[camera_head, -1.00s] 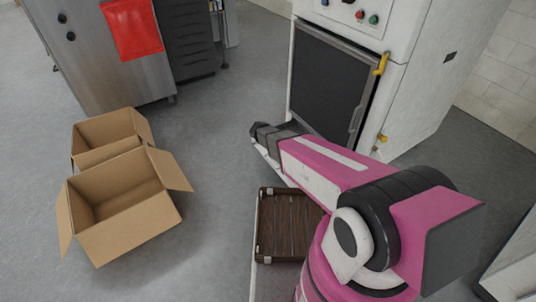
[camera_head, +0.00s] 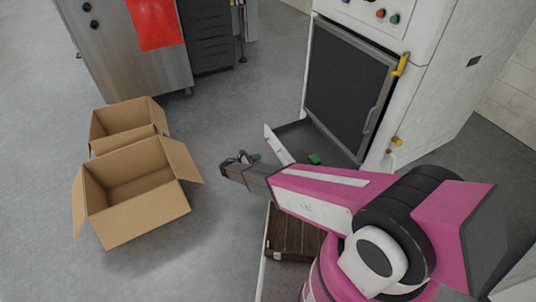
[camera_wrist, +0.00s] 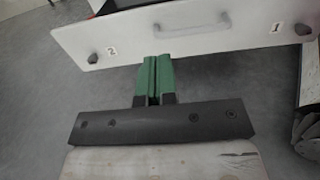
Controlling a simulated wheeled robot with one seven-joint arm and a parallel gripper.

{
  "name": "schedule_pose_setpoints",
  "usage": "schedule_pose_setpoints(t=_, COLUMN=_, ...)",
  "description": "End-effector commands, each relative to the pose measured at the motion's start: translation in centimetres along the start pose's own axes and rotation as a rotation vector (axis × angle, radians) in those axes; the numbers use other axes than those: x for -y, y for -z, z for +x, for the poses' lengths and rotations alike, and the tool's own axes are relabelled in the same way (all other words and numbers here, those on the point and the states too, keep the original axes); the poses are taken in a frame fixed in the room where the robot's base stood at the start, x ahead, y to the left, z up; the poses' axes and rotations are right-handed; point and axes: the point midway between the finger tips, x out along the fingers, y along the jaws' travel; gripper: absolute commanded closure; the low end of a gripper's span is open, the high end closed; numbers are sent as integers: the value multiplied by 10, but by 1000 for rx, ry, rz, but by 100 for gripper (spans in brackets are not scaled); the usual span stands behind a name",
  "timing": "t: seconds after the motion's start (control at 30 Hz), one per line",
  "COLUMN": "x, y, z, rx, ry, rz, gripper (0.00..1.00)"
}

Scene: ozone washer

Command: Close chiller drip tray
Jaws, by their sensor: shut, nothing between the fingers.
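The drip tray (camera_head: 297,140) is pulled out from the base of the white chiller (camera_head: 440,80) in the head view. Its white front panel (camera_head: 278,144) shows edge-on. In the wrist view the white panel (camera_wrist: 225,28) fills the top, with a bar handle (camera_wrist: 190,30), a dark knob near each end and labels 2 and 1. My gripper (camera_wrist: 154,62) has its green fingers shut together with nothing between them. They point at the panel's lower edge, left of the handle; contact cannot be told. In the head view my gripper (camera_head: 255,157) is just outside the panel.
Two open cardboard boxes (camera_head: 135,190) stand on the floor at left. A steel cabinet (camera_head: 125,55) with a red sheet is behind them. A dark wooden-looking crate (camera_head: 290,240) lies below my arm. A small green object (camera_head: 315,159) shows by the tray. Floor between boxes and tray is clear.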

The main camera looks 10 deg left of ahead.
Motion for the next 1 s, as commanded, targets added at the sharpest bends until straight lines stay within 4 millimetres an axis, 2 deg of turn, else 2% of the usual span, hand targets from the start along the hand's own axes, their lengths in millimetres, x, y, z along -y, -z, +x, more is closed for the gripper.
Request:
schedule_pose_setpoints(t=0.6, x=1, y=0, z=108, rx=-3, ry=3, rz=3, gripper=100)
schedule_pose_setpoints(t=0.8, x=1, y=0, z=127, rx=-2, ry=2, rz=3, gripper=100)
schedule_pose_setpoints(t=1.0, x=1, y=0, z=132, rx=-3, ry=0, rz=3, gripper=100)
